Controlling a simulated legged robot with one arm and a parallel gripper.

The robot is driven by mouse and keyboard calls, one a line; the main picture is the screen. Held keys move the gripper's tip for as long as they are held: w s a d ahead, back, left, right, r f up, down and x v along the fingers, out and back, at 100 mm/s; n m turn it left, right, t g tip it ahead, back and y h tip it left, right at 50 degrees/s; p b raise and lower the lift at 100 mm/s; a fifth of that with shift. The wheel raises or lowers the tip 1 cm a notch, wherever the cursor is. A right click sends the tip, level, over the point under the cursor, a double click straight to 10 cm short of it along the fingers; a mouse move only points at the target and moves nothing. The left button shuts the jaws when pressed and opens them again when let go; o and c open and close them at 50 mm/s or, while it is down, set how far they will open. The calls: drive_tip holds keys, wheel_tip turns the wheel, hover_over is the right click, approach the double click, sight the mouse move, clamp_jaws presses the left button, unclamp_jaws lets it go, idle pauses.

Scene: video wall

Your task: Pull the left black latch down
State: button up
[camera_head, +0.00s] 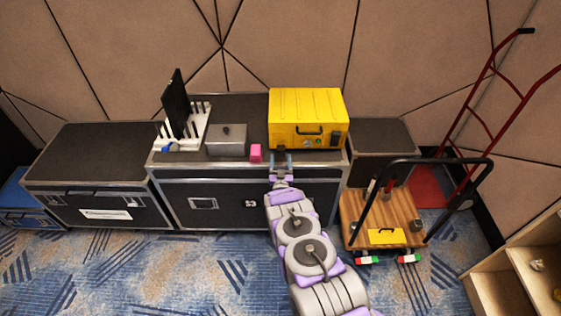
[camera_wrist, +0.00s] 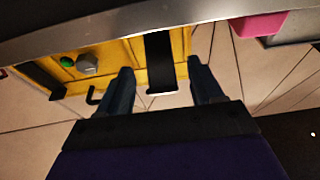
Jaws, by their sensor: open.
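The yellow case (camera_head: 308,103) stands on the black flight case, its front facing me. Its left black latch (camera_head: 281,150) is at the lower left of that front, just beyond my gripper (camera_head: 281,165). In the wrist view, which looks inverted, the latch (camera_wrist: 160,62) is a dark strip on the yellow case (camera_wrist: 107,56), lying between the two fingers of my gripper (camera_wrist: 163,84). The fingers are open, with gaps visible on both sides of the latch. The right latch (camera_head: 335,139) shows in the head view.
A pink block (camera_head: 256,152) and a grey metal box (camera_head: 227,140) are left of the yellow case on the flight case top (camera_head: 243,108). A white rack (camera_head: 185,132) stands farther left. A wooden cart (camera_head: 378,214) with a black handle is to the right.

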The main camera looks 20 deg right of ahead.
drive_tip(key=shift+s, duration=0.1)
drive_tip(key=v, duration=1.7)
drive_tip(key=shift+s+a+f, duration=0.1)
idle(0.6)
